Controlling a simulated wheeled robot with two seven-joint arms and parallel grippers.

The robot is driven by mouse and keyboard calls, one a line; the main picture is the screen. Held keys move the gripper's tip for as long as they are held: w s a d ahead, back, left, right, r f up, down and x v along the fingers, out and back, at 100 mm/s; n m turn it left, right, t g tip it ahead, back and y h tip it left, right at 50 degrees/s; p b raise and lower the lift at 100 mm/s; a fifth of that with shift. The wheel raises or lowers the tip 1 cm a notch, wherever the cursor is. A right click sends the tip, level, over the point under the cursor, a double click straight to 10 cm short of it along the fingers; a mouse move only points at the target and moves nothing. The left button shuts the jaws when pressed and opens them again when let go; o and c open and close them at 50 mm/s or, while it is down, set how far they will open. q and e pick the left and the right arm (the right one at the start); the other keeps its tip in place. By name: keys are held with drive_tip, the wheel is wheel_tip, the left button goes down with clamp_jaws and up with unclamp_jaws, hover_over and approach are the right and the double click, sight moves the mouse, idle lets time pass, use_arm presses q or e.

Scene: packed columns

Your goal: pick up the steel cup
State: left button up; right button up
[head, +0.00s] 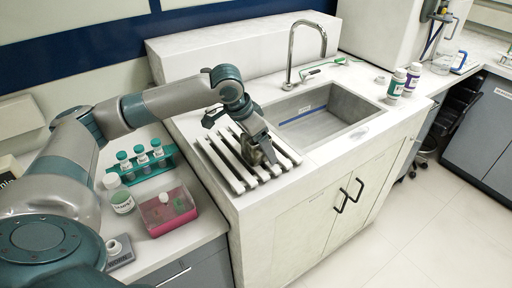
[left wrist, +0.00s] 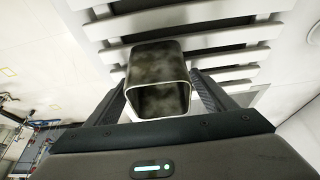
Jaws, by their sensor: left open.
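The steel cup (left wrist: 158,82) is a squarish, dark, mottled, shiny vessel. In the left wrist view its open mouth faces the camera, and it lies between the two fingers of my left gripper (left wrist: 160,90). In the head view the cup (head: 268,153) is small and partly hidden by my left gripper (head: 258,148), over the white slatted rack (head: 236,176) left of the sink. The fingers are open, one on each side of the cup; a narrow gap shows at its right side. I cannot tell whether the left finger touches it. My right gripper is out of view.
The sink (head: 325,127) with a tall tap (head: 291,62) lies right of the rack. A pink box (head: 167,214), a teal rack of vials (head: 143,162) and a jar (head: 122,202) stand on the lower left counter. Bottles (head: 397,84) stand right of the sink.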

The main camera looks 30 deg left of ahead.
use_arm(q)
drive_tip(key=shift+f, duration=0.1)
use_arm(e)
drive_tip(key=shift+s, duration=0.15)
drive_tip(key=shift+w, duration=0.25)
use_arm(q)
drive_tip(key=c, duration=1.3)
drive_tip(key=shift+o, duration=0.2)
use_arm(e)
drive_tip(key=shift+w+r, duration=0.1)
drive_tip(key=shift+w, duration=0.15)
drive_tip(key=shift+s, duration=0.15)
